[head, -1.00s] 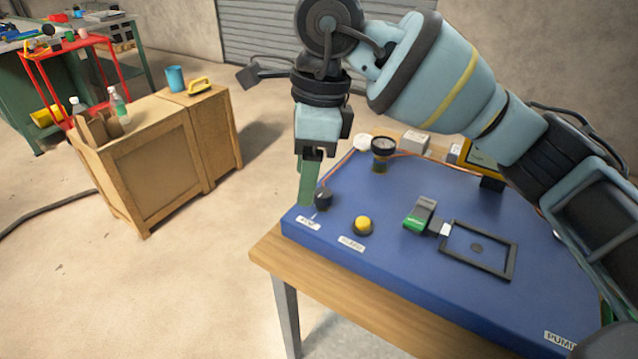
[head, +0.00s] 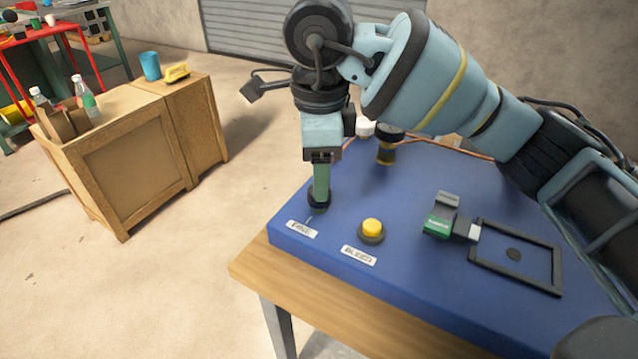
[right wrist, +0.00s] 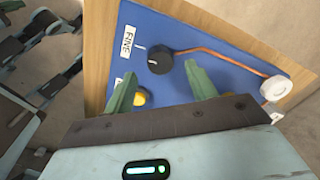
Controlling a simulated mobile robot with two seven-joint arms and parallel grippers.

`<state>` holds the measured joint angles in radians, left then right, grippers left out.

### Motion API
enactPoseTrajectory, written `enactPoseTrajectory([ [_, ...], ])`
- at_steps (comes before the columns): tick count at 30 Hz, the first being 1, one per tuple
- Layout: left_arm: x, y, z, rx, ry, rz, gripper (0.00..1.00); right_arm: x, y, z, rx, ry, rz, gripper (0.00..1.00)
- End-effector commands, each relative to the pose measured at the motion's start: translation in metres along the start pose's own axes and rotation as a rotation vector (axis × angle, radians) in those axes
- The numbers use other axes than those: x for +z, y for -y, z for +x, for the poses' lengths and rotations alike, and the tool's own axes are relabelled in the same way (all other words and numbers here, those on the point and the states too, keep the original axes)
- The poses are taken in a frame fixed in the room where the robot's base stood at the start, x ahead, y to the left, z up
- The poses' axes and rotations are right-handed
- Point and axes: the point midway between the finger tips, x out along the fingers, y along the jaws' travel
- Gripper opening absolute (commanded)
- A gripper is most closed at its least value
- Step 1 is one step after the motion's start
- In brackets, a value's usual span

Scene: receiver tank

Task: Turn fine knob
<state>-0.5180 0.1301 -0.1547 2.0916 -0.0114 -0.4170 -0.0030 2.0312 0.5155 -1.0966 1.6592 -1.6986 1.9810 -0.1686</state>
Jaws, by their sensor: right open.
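The fine knob is a small black round knob at the near left corner of the blue panel (head: 415,215). In the head view the knob (head: 312,203) is partly hidden behind a green finger of my right gripper (head: 321,190). In the right wrist view the knob (right wrist: 160,63), with a white mark on top, shows between the tips of the two spread fingers of my right gripper (right wrist: 161,72). The gripper is open and points down at the knob. I cannot tell whether a finger touches it. The FINE label (head: 302,229) lies just in front. My left gripper is not in view.
A yellow button (head: 372,228) with its BLEED label (head: 359,255) sits right of the knob. A green-and-grey latch piece (head: 441,217) and a black frame (head: 515,257) lie farther right. A brass-based gauge (head: 386,150) stands behind. Wooden crates (head: 120,165) stand apart at left.

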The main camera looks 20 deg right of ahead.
Motion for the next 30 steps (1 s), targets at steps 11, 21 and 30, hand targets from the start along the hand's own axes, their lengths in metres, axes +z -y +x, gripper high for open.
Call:
enactPoseTrajectory([
  [11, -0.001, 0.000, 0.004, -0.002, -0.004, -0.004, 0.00, 0.000, 0.000, 0.034, 0.000, 0.001, 0.000, 0.57],
  [21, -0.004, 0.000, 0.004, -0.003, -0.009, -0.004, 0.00, 0.000, 0.000, 0.034, 0.000, 0.001, 0.000, 0.45],
  [30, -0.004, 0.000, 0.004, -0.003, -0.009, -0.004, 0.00, 0.000, 0.000, 0.034, 0.000, 0.001, 0.000, 0.12],
])
